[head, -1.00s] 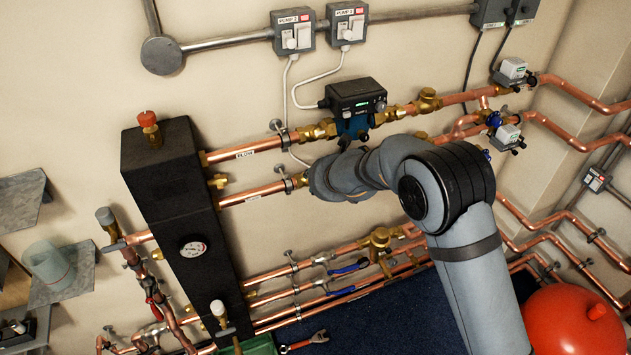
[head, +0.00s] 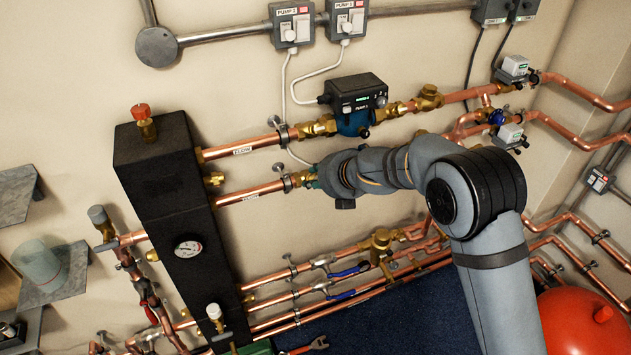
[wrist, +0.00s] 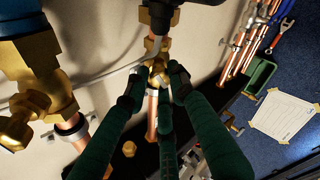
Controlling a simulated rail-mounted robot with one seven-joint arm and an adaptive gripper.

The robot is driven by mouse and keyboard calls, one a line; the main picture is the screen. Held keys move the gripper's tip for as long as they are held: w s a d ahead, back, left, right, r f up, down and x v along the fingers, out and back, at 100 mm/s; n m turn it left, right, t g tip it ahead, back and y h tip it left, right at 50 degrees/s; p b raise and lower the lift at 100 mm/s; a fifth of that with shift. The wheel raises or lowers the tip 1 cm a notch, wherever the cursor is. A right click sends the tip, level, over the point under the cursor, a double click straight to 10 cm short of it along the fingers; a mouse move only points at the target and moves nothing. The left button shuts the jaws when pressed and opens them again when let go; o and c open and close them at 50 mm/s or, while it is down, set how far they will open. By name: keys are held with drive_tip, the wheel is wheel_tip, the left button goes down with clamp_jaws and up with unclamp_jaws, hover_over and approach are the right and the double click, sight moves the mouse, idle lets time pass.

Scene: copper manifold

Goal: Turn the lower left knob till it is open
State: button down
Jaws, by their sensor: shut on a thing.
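The lower left knob (wrist: 158,76) is on a brass valve in the wrist view, between my dark green fingers. My gripper (wrist: 157,84) is shut on it, with a dark fingertip on either side. The fingers hide part of the knob, and I cannot tell how far it is turned. In the head view my gripper (head: 313,180) is at the brass fitting (head: 299,180) at the left end of the lower pump line. My wrist and forearm cover the rest of that line there.
The blue upper pump (head: 353,120) sits just above my wrist, with cables running near it. The black header (head: 175,210) with a gauge stands to the left. Copper pipes with blue levers (head: 345,271) run below. A red vessel (head: 585,322) is at the lower right.

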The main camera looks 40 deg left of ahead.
drive_tip(key=m, duration=0.2)
drive_tip(key=m+y+b, duration=0.1)
drive_tip(key=m, duration=0.1)
drive_tip(key=m+b, duration=0.1)
drive_tip(key=m, duration=0.1)
drive_tip(key=shift+w+d+m, duration=0.15)
drive_tip(key=shift+w+m, duration=0.1)
drive_tip(key=shift+m, duration=0.05)
idle(0.5)
drive_tip(key=c, duration=1.6)
unclamp_jaws()
drive_tip(key=shift+o, duration=0.6)
drive_tip(key=shift+s+f, duration=0.1)
drive_tip(key=shift+s, duration=0.05)
drive_tip(key=v, duration=1.2)
drive_tip(key=shift+d+f, duration=0.1)
